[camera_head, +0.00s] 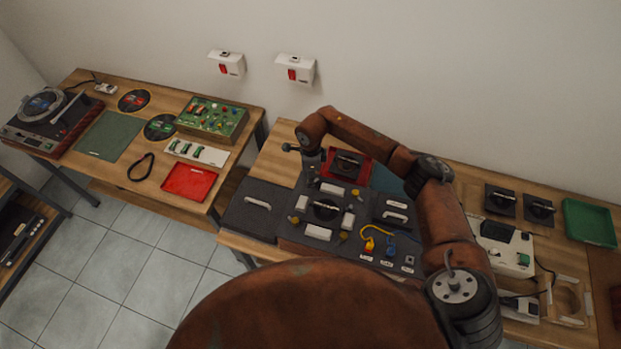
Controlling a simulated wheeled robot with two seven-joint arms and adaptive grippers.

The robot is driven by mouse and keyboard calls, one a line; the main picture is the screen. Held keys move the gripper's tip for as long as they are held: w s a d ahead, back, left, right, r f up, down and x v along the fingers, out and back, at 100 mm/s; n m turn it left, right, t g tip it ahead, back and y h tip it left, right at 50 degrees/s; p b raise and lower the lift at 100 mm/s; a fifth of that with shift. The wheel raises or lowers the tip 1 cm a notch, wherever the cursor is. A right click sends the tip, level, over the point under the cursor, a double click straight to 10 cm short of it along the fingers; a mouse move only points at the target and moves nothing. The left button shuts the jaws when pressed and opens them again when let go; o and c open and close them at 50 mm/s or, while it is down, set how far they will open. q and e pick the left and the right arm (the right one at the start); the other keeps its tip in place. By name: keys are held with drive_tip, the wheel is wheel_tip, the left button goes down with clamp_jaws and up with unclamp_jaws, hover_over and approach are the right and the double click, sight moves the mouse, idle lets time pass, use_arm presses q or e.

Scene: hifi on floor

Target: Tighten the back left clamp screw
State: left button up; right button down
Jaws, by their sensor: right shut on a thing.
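The dark clamp fixture (287,232) lies on the right-hand table, with a black round part in its middle, white blocks around it and small brass-coloured knobs. My right gripper (311,171) points down at the fixture's back left corner. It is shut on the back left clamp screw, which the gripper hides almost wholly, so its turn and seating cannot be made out. My right arm reaches in from the right and arches over the table's back. My left gripper is not in view.
A red tray (357,155) with a black part stands just right of the gripper. A dark grey case (247,213) lies left of the fixture. Coloured cables (369,243) lie at its front right. A green tray (589,222) is at far right. A gap separates the left table.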

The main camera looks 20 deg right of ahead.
drive_tip(key=shift+a+m, duration=0.15)
drive_tip(key=shift+m, duration=0.45)
drive_tip(key=m+b, duration=0.1)
drive_tip(key=m, duration=0.3)
drive_tip(key=shift+b, duration=0.4)
drive_tip(key=m, duration=0.2)
drive_tip(key=shift+w+m, duration=0.1)
drive_tip(key=shift+m, duration=0.3)
drive_tip(key=m, duration=0.3)
drive_tip(key=shift+m+b, duration=0.3)
drive_tip(key=m, duration=0.2)
drive_tip(key=shift+r+m, duration=0.1)
drive_tip(key=shift+m, duration=0.3)
drive_tip(key=m, duration=0.3)
drive_tip(key=shift+m, duration=0.3)
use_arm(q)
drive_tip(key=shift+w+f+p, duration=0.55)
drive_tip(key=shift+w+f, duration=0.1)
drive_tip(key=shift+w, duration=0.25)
use_arm(e)
drive_tip(key=shift+w+m, duration=0.1)
drive_tip(key=shift+m, duration=1.8)
